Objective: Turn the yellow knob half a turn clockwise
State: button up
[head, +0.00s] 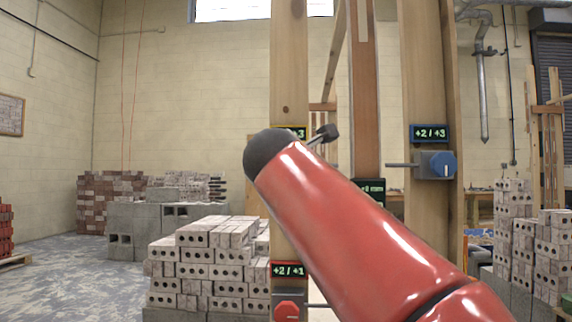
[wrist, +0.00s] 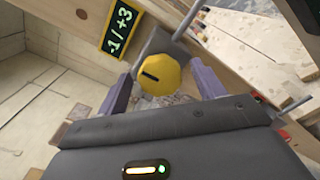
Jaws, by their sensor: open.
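The yellow knob (wrist: 163,77) shows in the wrist view as a round face with a short dark mark left of its centre. It sits on a grey box (wrist: 163,42) fixed to a wooden post. A yellow-edged display (wrist: 119,29) beside it reads "-1 / +3". My gripper (wrist: 159,73) is open, with one finger on each side of the knob. A gap shows on both sides, and I cannot tell how deep the fingers reach. In the head view my red arm hides the yellow knob; only part of its display (head: 299,133) shows.
A blue knob (head: 448,165) with a display (head: 430,133) reading "+2 / +3" is on a post to the right. A red knob (head: 287,311) with a display (head: 288,270) reading "+2 / +1" is below. A brick stack (head: 205,262) stands at left.

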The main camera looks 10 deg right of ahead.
jog(key=c, duration=1)
jog(key=shift+a+f+m+b, duration=0.15)
jog(key=shift+m+b, duration=1.8)
jog(key=shift+m, duration=6.95)
jog(key=shift+d+f+m+b, duration=0.1)
jog(key=shift+m+b, duration=1.8)
jog(key=shift+m, duration=7)
